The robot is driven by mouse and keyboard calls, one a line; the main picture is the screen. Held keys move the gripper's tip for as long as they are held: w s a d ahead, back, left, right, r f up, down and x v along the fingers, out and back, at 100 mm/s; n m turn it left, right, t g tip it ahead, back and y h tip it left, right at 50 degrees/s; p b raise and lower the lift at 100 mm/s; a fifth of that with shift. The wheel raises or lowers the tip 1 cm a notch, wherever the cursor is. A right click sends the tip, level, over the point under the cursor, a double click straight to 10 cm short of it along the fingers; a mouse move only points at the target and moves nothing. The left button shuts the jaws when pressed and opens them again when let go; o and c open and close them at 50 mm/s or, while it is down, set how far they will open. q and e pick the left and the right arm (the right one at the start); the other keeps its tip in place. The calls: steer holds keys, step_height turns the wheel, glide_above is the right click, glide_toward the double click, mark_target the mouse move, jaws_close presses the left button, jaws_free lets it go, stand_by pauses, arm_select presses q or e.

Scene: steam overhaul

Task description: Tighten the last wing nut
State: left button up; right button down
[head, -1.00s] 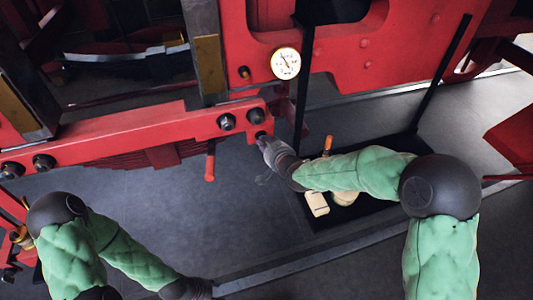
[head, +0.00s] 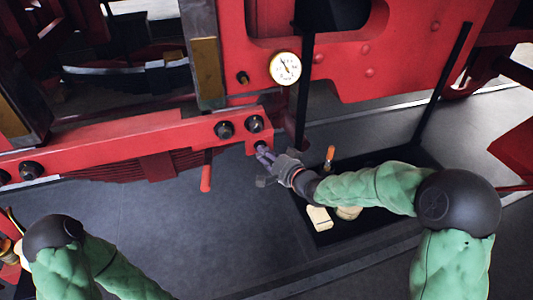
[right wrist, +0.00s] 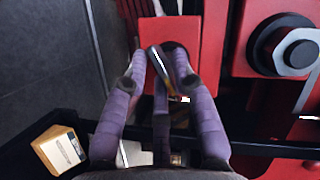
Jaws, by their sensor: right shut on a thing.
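My right gripper (head: 264,155) is at the lower right end of the red beam (head: 120,148), its purple fingers closed around a small dark fitting below the large nuts. In the right wrist view the right gripper (right wrist: 161,70) has its fingers on both sides of a dark, partly brass-coloured piece (right wrist: 160,68), which looks like the wing nut. This piece lies against the red block (right wrist: 185,35). The fingers hide much of it, and its wings and thread cannot be made out. My left gripper is out of view; only its arm shows at the lower left.
A round white gauge (head: 285,68) is on the red frame above. Large dark nuts (head: 224,130) stand out from the beam, and a red handle (head: 206,172) hangs below it. A black tray (head: 330,228) with a pale block (head: 319,218) and an orange-handled tool (head: 329,156) lies under my right arm.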

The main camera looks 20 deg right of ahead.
steer(key=shift+s+a+f+m+t+y, duration=0.1)
steer(key=shift+f+m+t+y, duration=0.1)
steer(key=shift+m, duration=0.35)
steer(key=shift+s+a+f+m+t+y, duration=0.1)
steer(key=shift+f+m+y, duration=0.1)
steer(key=shift+m, duration=0.35)
steer(key=shift+w+r+m+t+y, duration=0.15)
steer(key=shift+m+t+y, duration=0.25)
steer(key=shift+m, duration=0.6)
steer(key=shift+r, duration=0.1)
steer(key=shift+d+r, duration=0.1)
steer(key=shift+r, duration=0.15)
steer(key=c, duration=1.2)
jaws_free()
steer(key=shift+w, duration=0.1)
steer(key=shift+c, duration=0.2)
steer(key=v, duration=1.2)
